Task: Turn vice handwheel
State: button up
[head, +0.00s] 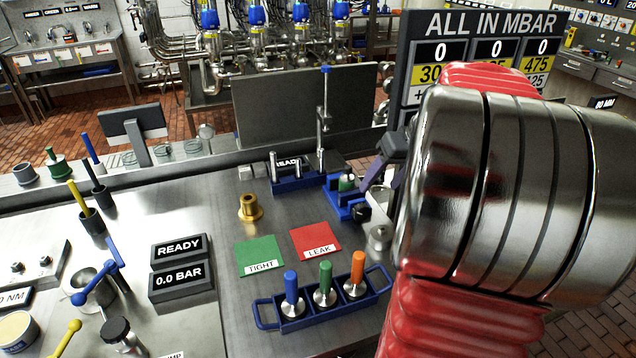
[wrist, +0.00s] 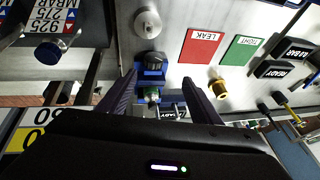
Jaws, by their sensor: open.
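The blue vice (head: 340,201) stands on the steel bench, with a small green-topped part (head: 346,183) in it. Its black handwheel (head: 361,212) is on the near side. In the wrist view the handwheel (wrist: 152,61) shows between the two dark fingers, with the green part (wrist: 152,94) behind it. My gripper (wrist: 158,77) is open, one finger on each side of the vice in that view. I cannot tell whether a finger touches the wheel. In the head view my gripper (head: 374,172) is beside the vice, partly hidden by my arm.
A round steel fitting (head: 380,237) stands close to the handwheel. A blue stand (head: 296,183) with posts is left of the vice. A red LEAK mat (head: 315,238), a green TIGHT mat (head: 259,255), a brass part (head: 250,207) and a blue rack (head: 262,317) with coloured valves lie nearer.

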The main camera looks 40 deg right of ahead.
aim_at(366, 206)
jog(key=shift+d+f, duration=0.1)
jog(key=shift+d, duration=0.8)
jog(key=x, duration=1.4)
jog(key=shift+c, duration=0.4)
jog(key=c, duration=1)
jog(key=shift+o, duration=0.2)
jog(key=shift+d+y, duration=0.1)
jog(key=shift+y, duration=0.2)
